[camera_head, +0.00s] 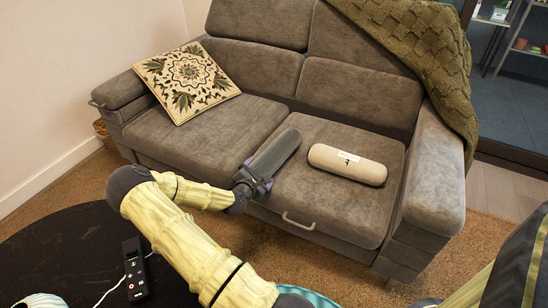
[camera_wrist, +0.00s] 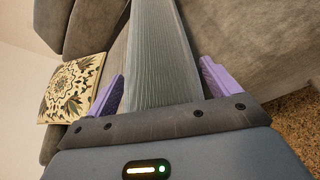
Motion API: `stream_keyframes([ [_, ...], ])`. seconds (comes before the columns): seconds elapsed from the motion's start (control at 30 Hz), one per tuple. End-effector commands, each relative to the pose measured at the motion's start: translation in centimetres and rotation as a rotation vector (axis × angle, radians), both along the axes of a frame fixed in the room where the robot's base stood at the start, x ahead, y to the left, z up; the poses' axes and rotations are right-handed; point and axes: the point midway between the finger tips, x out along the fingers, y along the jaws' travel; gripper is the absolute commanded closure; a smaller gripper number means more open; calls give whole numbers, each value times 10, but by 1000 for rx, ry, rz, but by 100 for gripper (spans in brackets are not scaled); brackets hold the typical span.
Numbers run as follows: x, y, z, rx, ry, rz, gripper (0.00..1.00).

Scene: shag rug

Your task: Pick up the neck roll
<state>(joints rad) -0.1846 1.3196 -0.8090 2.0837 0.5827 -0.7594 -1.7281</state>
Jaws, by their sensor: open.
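My gripper (camera_head: 258,182) is open at the near end of the grey roll. In the wrist view its purple fingers (camera_wrist: 162,78) stand on either side of the grey roll (camera_wrist: 160,50). I cannot tell whether they touch it.
The grey sofa (camera_head: 345,210) has a patterned cushion (camera_head: 187,80) on its left seat and a green knitted throw (camera_head: 415,45) over its right back.

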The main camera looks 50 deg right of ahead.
Motion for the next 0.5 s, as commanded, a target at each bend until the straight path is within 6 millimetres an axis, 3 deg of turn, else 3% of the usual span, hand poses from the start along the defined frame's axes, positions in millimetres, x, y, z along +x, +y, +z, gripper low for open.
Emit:
stream_keyframes([
  [0.3,0,0,0,0,0,0,14],
  [0.5,0,0,0,0,0,0,53],
])
